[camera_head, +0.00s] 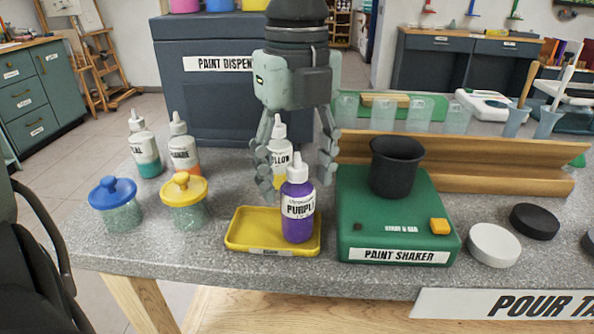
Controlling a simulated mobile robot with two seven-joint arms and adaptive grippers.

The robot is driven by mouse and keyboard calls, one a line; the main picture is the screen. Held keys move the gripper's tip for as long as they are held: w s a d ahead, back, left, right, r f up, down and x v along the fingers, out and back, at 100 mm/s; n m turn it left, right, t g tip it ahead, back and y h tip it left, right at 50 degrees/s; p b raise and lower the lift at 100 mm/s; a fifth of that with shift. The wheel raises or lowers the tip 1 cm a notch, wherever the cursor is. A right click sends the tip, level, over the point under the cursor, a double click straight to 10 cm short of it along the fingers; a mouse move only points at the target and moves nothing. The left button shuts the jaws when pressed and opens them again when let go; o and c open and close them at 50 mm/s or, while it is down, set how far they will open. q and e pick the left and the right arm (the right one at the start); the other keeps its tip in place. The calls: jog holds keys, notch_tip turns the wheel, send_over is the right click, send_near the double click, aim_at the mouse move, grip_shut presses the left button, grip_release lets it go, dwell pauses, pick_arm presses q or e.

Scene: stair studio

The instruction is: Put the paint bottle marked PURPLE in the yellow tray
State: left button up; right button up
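The paint bottle marked PURPLE (298,212) stands upright in the right part of the yellow tray (245,236). It has a white nozzle cap and purple paint, and its label faces me. My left gripper (296,180) points down from above, with its fingers spread apart around the level of the bottle's cap. The fingers look clear of the bottle, and nothing is held between them. The exact depth gap between fingers and bottle is hard to tell. My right gripper is not in view.
A yellow paint bottle (279,150) stands behind, partly hidden by my gripper. Teal (147,156) and orange (184,155) bottles and two lidded jars (121,215) (184,213) are left. The green paint shaker (385,236) with a black cup (396,168) stands close right of the tray.

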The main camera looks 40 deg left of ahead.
pick_arm(q)
jog(key=shift+r+p, duration=0.25)
jog(key=shift+p, duration=0.05)
notch_tip(320, 180, up, 12)
jog(key=shift+f, duration=0.1)
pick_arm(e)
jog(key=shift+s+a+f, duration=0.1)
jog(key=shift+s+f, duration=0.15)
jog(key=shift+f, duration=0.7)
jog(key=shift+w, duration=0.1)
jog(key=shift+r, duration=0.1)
